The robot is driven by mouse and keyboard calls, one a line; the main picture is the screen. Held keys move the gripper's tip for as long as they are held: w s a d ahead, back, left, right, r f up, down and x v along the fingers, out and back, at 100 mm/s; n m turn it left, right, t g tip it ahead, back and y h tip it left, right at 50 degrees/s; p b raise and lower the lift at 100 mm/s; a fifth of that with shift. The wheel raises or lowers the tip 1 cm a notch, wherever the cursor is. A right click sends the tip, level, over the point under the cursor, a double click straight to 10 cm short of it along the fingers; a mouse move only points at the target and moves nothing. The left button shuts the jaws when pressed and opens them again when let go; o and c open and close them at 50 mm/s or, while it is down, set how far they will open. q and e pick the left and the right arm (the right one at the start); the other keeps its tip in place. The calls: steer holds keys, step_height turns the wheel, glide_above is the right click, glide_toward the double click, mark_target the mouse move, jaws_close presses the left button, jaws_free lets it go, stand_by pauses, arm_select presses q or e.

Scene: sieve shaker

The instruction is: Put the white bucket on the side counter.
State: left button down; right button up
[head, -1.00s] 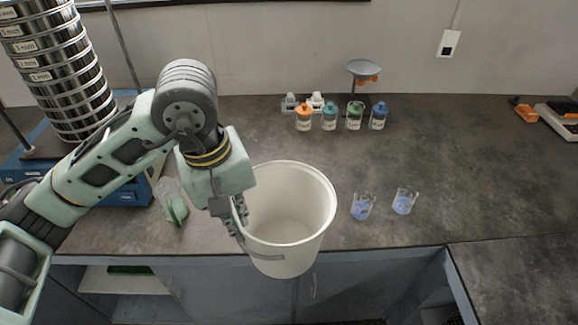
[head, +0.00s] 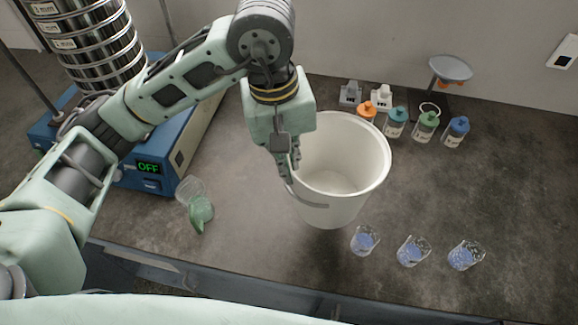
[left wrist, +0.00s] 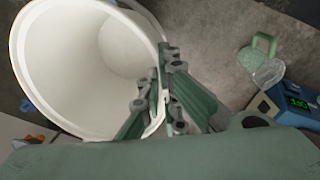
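The white bucket (head: 345,165) is upright and empty inside, as far as I can see. My left gripper (head: 290,172) has its fingers on either side of the bucket's left wall at the rim and is shut on it. In the left wrist view the wall of the bucket (left wrist: 85,60) runs between the two fingers (left wrist: 165,95). The bucket shows in front of the dark counter (head: 245,225); I cannot tell whether its base touches the counter. My right gripper is not in view. No separate side counter can be made out now.
Several beakers with blue contents, one here (head: 412,250), stand right of and in front of the bucket. Small capped bottles (head: 396,122) and a scale with a dish (head: 450,70) are behind. The sieve shaker (head: 150,165) and a green scoop (head: 201,213) are left.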

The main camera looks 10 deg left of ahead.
arm_select(q)
steer(key=w+a+f+p, duration=0.5)
steer(key=w+a+f, duration=0.1)
steer(key=a+f, duration=0.4)
steer(key=shift+f, duration=0.65)
steer(key=c, duration=2)
jaws_free()
steer(key=shift+r, duration=0.15)
steer(key=shift+s+a+r+b, duration=0.15)
steer(key=shift+r+b, duration=0.45)
steer(key=shift+r, duration=1.4)
steer(key=shift+s+a+r+b, duration=0.1)
steer(key=shift+a+r+b, duration=0.35)
steer(key=shift+r, duration=1.55)
steer(key=shift+s+a+r+b, duration=0.1)
steer(key=shift+r+b, duration=0.6)
steer(key=shift+r, duration=1.3)
